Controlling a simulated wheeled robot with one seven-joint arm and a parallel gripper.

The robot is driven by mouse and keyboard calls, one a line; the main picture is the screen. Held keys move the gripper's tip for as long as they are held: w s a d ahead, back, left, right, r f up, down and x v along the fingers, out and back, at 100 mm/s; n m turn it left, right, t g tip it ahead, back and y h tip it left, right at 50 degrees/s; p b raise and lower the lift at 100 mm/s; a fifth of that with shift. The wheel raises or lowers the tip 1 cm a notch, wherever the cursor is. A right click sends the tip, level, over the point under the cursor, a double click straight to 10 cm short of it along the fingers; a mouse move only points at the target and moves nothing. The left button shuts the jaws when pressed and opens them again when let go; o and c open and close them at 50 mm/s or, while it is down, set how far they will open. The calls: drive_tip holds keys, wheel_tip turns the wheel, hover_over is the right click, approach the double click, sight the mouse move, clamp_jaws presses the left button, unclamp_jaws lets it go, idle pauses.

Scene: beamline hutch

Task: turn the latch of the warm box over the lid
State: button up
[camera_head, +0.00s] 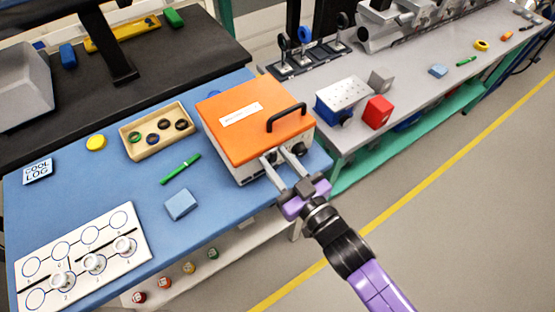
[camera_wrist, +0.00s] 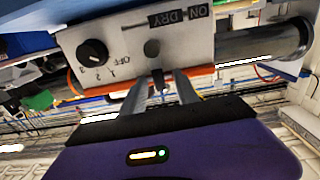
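The warm box (camera_head: 243,118) is a pale box with an orange lid (camera_head: 262,100) that lies shut, with a black handle on top. It stands at the right edge of the blue bench top. In the wrist view its front panel (camera_wrist: 120,50) appears upside down, with a black knob and an ON DRY label. A small dark piece, apparently the latch (camera_wrist: 158,80), shows near the orange lid edge. My gripper (camera_head: 280,157) is at the box front with its fingers apart. In the wrist view the fingers (camera_wrist: 161,84) stand either side of the latch; I cannot tell whether they touch it.
A wooden tray (camera_head: 137,149) with dark rings, a green marker (camera_head: 180,168) and a light blue block (camera_head: 181,204) lie left of the box. A blue box (camera_head: 341,99) and a red cube (camera_head: 377,112) stand on the grey bench to the right. The floor in front is clear.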

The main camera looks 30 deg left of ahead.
drive_tip(key=b+v, duration=0.1)
drive_tip(key=v, duration=0.6)
drive_tip(key=shift+s+d, duration=0.15)
drive_tip(key=shift+d, duration=0.2)
idle(0.4)
drive_tip(key=s+r+n+g, duration=0.1)
drive_tip(key=s+n, duration=0.2)
drive_tip(key=s, duration=0.2)
drive_tip(key=s+d+m+t+h, duration=0.3)
drive_tip(key=s+d+m+h, duration=0.2)
drive_tip(key=d, duration=0.6)
drive_tip(key=s+d+r+m+t+h, duration=0.1)
drive_tip(key=s+d+m+t+h, duration=0.2)
drive_tip(key=s+d+m+h, duration=0.3)
drive_tip(key=s+d+r+m+t+h, duration=0.1)
drive_tip(key=s+d+m+t+h, duration=0.2)
drive_tip(key=d, duration=1.3)
drive_tip(key=shift+s+d+m+h, duration=0.35)
drive_tip(key=shift+s+m+h, duration=1)
drive_tip(key=shift+s, duration=1)
